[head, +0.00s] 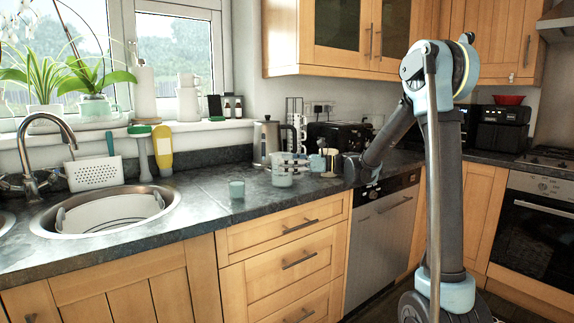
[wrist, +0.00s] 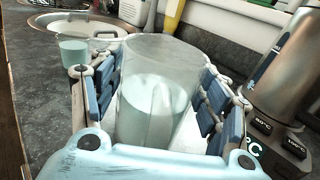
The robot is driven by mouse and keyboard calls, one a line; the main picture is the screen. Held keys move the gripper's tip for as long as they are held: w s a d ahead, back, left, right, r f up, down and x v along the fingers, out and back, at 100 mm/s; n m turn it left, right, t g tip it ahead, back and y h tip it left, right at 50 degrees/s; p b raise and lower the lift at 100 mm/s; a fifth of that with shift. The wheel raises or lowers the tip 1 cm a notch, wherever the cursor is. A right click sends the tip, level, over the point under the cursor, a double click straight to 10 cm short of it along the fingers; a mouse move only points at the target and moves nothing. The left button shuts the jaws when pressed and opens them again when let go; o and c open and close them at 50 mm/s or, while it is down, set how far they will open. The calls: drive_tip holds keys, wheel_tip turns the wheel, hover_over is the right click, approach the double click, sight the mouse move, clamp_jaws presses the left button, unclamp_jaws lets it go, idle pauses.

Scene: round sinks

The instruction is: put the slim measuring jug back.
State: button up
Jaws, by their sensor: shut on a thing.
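The slim measuring jug (wrist: 155,95) is a clear, pale bluish vessel, seen from above in the wrist view between my fingers. My gripper (wrist: 158,100) is shut on it, with blue finger pads on both sides. In the head view, my gripper (head: 291,163) reaches in from the right over the worktop, with the jug (head: 282,179) low in its fingers. The jug looks about upright. I cannot tell whether its base touches the worktop.
A small teal cup (head: 237,189) stands on the worktop (head: 205,200) left of the jug. A metal kettle (head: 267,142) stands close behind my gripper, with a black toaster (head: 338,135) to its right. The round sink (head: 105,212) with a white basin is further left.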

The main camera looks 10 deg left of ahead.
drive_tip(key=shift+f, duration=0.15)
drive_tip(key=o, duration=1.6)
